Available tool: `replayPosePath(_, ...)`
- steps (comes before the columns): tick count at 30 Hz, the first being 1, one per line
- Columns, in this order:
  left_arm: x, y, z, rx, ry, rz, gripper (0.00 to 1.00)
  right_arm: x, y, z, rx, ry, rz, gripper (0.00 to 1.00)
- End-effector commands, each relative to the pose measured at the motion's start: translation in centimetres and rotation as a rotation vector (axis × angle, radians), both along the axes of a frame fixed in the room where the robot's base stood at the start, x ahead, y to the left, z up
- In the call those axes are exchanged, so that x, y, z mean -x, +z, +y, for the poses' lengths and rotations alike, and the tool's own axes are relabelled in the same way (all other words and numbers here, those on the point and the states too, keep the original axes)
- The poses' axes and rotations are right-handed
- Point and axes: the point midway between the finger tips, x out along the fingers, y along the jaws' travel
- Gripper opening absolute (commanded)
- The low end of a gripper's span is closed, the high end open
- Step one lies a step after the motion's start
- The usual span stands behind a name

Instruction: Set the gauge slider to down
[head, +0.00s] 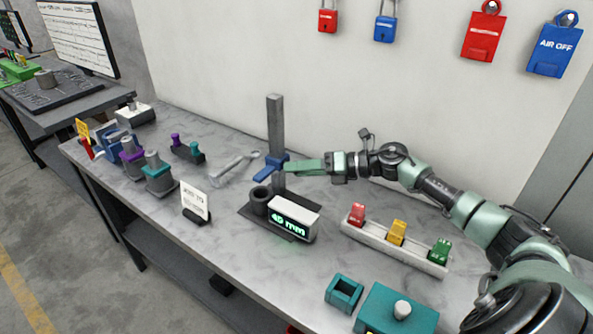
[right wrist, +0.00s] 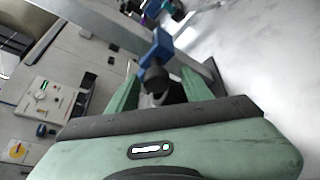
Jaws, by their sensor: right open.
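The gauge has a tall grey post (head: 275,122) standing on a dark base (head: 246,211). A blue slider (head: 268,166) sits low on the post. A small display (head: 293,218) in front glows green and seems to read about 40 mm. My right gripper (head: 290,170) reaches in from the right at the slider's height. In the right wrist view, the blue slider (right wrist: 157,50) and a dark knob-like part lie between and just beyond the open green fingers (right wrist: 160,80). I cannot tell whether the fingers touch it. My left gripper is out of view.
A tray with red, yellow and green blocks (head: 397,232) lies under my right arm. Teal boxes (head: 395,309) stand at the front. A sign (head: 195,200), a wrench (head: 235,167) and gauge-like blocks (head: 158,177) are to the left. Wall tags (head: 484,35) hang behind.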

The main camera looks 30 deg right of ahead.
Motion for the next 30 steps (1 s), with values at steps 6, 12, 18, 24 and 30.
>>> replayPosePath(6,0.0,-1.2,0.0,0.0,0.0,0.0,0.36,2.7,0.5,-2.5,0.004,0.001,0.007,0.5)
replayPosePath(12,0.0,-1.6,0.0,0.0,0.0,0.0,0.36,4.3,1.2,-3.9,0.002,0.001,0.006,0.5)
replayPosePath(18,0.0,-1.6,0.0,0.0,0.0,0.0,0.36,4.8,1.6,-4.4,0.001,0.003,0.003,0.5)
replayPosePath(24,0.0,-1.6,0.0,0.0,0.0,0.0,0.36,4.8,1.7,-4.4,0.001,0.002,0.002,0.5)
replayPosePath(30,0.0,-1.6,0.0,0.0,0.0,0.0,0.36,4.8,1.7,-4.4,0.001,0.002,0.002,0.5)
